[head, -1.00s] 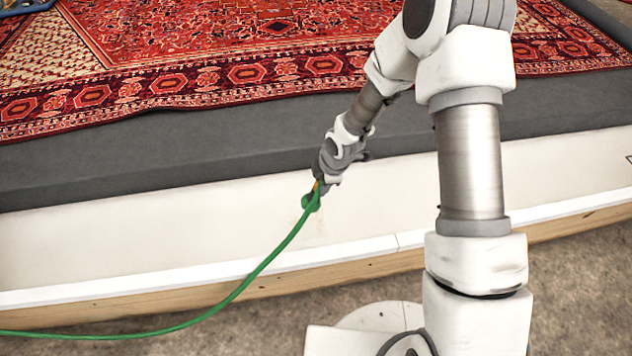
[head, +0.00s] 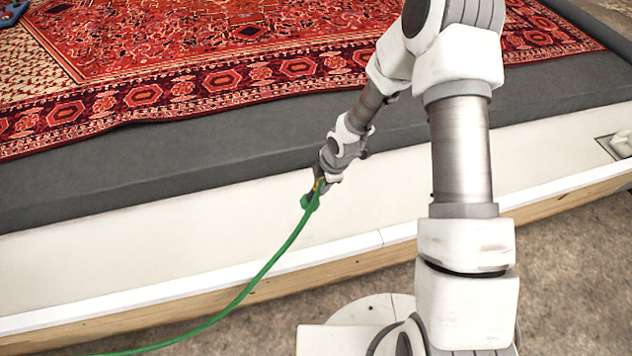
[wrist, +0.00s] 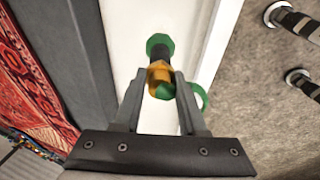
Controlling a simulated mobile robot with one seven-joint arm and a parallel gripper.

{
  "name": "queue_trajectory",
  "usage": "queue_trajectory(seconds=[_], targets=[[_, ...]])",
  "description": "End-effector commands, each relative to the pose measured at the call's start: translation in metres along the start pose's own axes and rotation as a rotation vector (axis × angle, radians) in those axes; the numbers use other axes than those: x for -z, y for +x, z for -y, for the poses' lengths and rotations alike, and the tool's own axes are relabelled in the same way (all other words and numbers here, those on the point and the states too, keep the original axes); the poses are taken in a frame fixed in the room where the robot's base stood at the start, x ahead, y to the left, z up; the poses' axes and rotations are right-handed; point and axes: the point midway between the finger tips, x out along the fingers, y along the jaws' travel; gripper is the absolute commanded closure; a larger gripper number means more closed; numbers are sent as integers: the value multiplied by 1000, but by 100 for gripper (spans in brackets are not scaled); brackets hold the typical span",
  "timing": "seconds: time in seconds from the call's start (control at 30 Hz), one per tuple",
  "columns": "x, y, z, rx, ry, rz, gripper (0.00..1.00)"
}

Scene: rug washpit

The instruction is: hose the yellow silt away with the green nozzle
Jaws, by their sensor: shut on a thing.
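The green nozzle, with an orange-yellow middle band, shows in the wrist view (wrist: 160,46) between my fingers. In the head view the nozzle is small and mostly hidden by my gripper (head: 318,186). My gripper is shut on the nozzle and holds it over the white strip beside the dark grey platform. A green hose (head: 262,275) runs from it down to the lower left. I cannot make out any yellow silt in either view.
A red patterned rug (head: 220,85) lies on the dark grey platform (head: 200,150). A white strip (head: 110,245) with a wooden edge (head: 130,315) runs along its near side. A small framed fixture (head: 610,146) sits at the right. Bare rough floor (head: 570,265) lies in front.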

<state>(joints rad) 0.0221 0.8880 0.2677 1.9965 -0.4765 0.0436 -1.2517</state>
Motion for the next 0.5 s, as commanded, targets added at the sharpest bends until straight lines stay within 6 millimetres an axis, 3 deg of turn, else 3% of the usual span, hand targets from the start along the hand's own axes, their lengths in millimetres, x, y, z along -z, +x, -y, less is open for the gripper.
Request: queue_trajectory(seconds=[0.5], targets=[[-26, -5, -1, -2, 1, 0, 100]])
